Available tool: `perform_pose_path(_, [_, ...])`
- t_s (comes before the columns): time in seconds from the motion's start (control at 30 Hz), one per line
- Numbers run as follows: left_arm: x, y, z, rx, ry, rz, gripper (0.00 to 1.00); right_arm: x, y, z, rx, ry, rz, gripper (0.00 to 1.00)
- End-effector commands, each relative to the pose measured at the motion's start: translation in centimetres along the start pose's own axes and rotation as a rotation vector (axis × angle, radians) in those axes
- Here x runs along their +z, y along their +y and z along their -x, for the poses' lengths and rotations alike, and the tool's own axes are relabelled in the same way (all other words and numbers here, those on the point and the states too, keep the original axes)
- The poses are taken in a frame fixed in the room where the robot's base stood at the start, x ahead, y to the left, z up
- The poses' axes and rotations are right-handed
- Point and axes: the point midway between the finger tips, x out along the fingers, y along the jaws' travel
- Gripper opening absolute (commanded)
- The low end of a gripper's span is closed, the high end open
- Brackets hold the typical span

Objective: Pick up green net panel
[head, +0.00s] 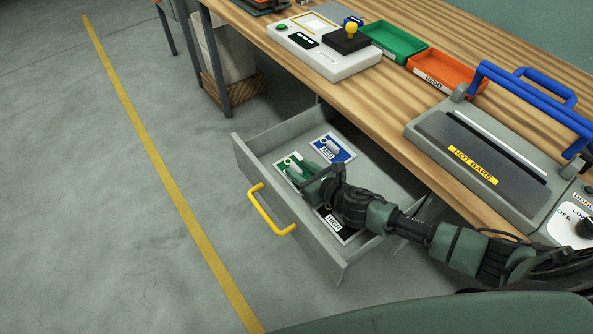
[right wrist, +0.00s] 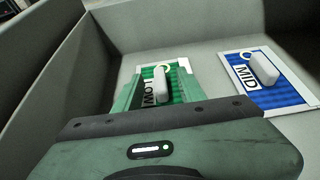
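The green net panel (head: 291,168) lies flat in the open drawer, near its front wall. In the right wrist view the green panel (right wrist: 177,92) has a white border, a "LOW" label and a pale raised grip block (right wrist: 160,84). My right gripper (head: 313,184) reaches down into the drawer over the panel's near side. In the right wrist view its two green fingers (right wrist: 157,88) are apart, one on each side of the grip block, with gaps visible. The gripper partly hides the panel. My left gripper is in neither view.
The drawer (head: 241,156) also holds a blue "MID" panel (head: 345,153) and a dark panel (head: 333,222), partly under my arm. The bench (head: 372,103) carries a sealer (head: 470,150), an orange tray (head: 447,88) and a green tray (head: 392,45). The floor at left is clear.

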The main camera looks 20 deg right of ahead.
Motion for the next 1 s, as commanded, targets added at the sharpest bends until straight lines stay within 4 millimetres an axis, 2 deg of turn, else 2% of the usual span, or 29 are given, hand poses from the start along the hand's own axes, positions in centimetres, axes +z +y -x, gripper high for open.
perform_pose_path(0.1, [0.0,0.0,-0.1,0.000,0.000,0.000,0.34,0.0,0.0,-0.8,0.000,0.001,0.001,0.40])
perform_pose_path(0.3, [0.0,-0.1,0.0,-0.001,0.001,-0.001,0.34,0.0,0.0,-0.8,0.001,0.001,0.001,0.40])
perform_pose_path(0.33, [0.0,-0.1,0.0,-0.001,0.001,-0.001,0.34,0.0,0.0,-0.8,0.001,0.001,0.001,0.34])
perform_pose_path(0.4, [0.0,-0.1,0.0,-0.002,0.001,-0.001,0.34,0.0,0.0,-0.8,0.001,0.001,0.001,0.15])
perform_pose_path(0.47, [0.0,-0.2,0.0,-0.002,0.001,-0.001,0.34,0.0,0.0,-0.8,0.001,0.001,0.001,0.00])
perform_pose_path(0.83, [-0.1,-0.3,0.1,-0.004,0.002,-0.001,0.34,0.1,0.0,-0.7,0.001,0.000,0.001,0.00])
perform_pose_path(1.0, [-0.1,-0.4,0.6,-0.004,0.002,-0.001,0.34,1.4,0.0,-0.2,0.002,-0.002,0.003,0.00])
